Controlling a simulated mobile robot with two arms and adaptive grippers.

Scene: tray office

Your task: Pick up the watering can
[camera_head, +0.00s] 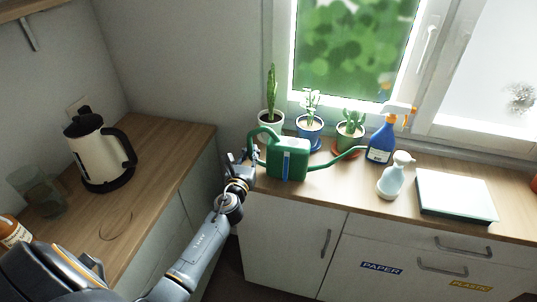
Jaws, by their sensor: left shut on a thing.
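The green watering can (288,160) is upright at the front left of the counter under the window. Its handle loop is on the left and its thin spout points right. My left gripper (252,155) is at the handle side of the can and is shut on the handle. Its fingers are small and partly hidden here. I cannot tell whether the can's base touches the counter. My right gripper does not show.
Potted plants (309,134) stand behind the can. A blue spray bottle (380,145), a pale spray bottle (391,182) and a white-lidded box (455,194) are to its right. A kettle (97,155) stands on the left counter.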

